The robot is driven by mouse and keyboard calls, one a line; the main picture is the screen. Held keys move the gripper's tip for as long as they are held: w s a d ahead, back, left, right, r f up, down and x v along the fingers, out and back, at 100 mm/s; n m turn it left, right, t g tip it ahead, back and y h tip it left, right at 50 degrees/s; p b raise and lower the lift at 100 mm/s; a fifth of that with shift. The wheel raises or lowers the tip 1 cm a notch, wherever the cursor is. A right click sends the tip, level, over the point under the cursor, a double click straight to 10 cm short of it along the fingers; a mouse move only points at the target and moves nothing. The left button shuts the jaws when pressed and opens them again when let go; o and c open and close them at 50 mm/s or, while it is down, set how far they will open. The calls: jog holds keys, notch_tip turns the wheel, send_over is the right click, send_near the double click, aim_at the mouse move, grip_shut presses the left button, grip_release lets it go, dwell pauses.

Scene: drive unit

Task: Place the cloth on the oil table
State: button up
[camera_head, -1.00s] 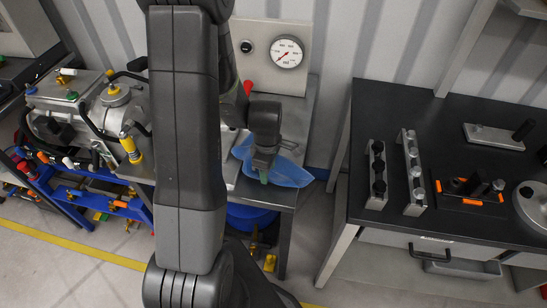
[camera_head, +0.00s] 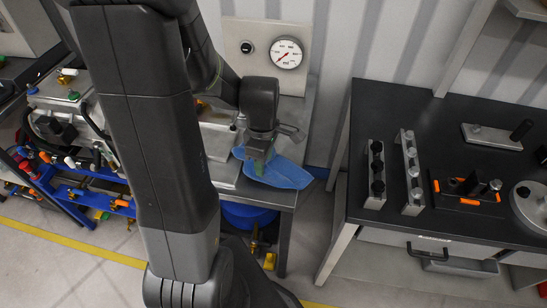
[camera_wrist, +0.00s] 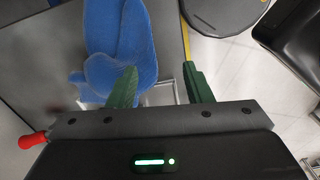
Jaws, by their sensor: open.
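The blue cloth (camera_head: 285,176) lies crumpled on the small grey metal table (camera_head: 282,200) below the gauge panel, reaching over the table's right edge. My gripper (camera_head: 258,166) is right over the cloth's left part and hides some of it. In the wrist view the cloth (camera_wrist: 122,45) lies beyond the left green finger, which overlaps its near edge. The two green fingers (camera_wrist: 160,84) stand well apart with no cloth held between them. Whether the left finger touches the cloth I cannot tell.
A pressure gauge (camera_head: 286,54) is on the panel behind the table. A red knob (camera_wrist: 32,140) shows in the wrist view. A black workbench (camera_head: 450,150) with metal fixtures stands on the right. A metal machine (camera_head: 60,115) with hoses is on the left.

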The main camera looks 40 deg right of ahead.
jog(key=shift+w+d+f, duration=0.1)
jog(key=shift+w, duration=0.15)
jog(key=c, duration=0.7)
jog(key=w+d, duration=0.1)
jog(key=w, duration=0.2)
jog(key=w+d, duration=0.1)
jog(key=w, duration=0.2)
jog(key=w+d+f, duration=0.1)
jog(key=w, duration=0.2)
jog(key=shift+w+d, duration=0.1)
jog(key=shift+w, duration=0.05)
grip_shut()
jog(key=shift+s+f, duration=0.2)
jog(key=shift+f, duration=1.1)
jog(key=shift+f+b, duration=0.15)
jog(key=shift+b, duration=0.2)
notch_tip(320, 180, down, 6)
jog(key=b, duration=0.4)
jog(key=shift+r+b, duration=0.2)
jog(key=shift+b, duration=0.2)
notch_tip(320, 180, up, 9)
jog(key=p, duration=0.5)
jog(key=shift+f, duration=0.15)
